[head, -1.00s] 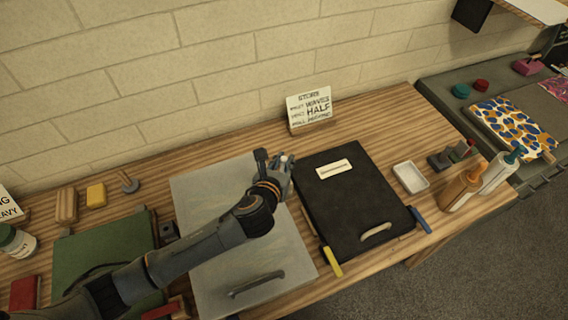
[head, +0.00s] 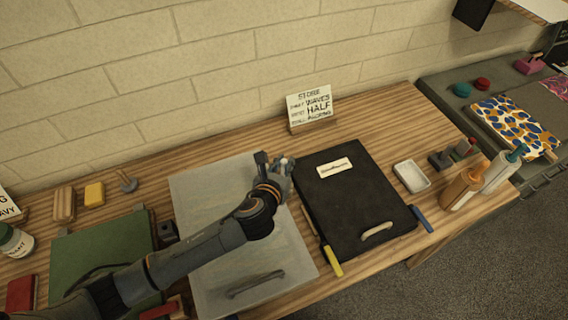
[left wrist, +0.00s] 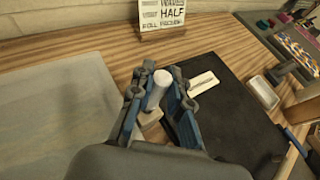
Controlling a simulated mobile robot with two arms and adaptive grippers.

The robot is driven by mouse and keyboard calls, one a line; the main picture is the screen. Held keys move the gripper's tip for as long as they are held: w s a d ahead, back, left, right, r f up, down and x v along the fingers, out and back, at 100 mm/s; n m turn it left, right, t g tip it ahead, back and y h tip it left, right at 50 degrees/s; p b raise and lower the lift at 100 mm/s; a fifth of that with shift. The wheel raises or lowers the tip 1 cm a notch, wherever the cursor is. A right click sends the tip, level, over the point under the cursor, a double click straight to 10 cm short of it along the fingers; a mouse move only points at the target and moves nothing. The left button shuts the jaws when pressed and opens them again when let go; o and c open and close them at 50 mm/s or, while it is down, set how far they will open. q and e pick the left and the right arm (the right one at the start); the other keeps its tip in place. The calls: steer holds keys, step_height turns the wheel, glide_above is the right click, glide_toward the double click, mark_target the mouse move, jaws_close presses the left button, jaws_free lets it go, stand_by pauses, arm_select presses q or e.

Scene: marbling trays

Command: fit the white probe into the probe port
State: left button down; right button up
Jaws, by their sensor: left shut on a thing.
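The white probe (left wrist: 159,88) is a short pale cylinder with a rounded top. It stands roughly upright between the blue-padded fingers of my left gripper (left wrist: 158,97), which is shut on it. In the head view my left gripper (head: 276,166) is over the gap between the grey tray and the black tray, and the probe's pale tip (head: 289,161) just shows. A pale block (left wrist: 151,118) shows below the probe between the fingers; I cannot tell whether they touch. I cannot make out the probe port for certain. My right gripper is out of view.
The grey tray (head: 215,185) lies left and the black lidded tray (head: 345,205) right. A sign (head: 310,108) stands behind. A white dish (head: 411,177) and bottles (head: 464,187) are farther right. A green tray (head: 85,250) lies at left.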

arm_select(q)
steer(key=shift+f+b, duration=0.6)
steer(key=shift+f, duration=0.5)
steer(key=c, duration=1.2)
jaws_free()
steer(key=v, duration=1.2)
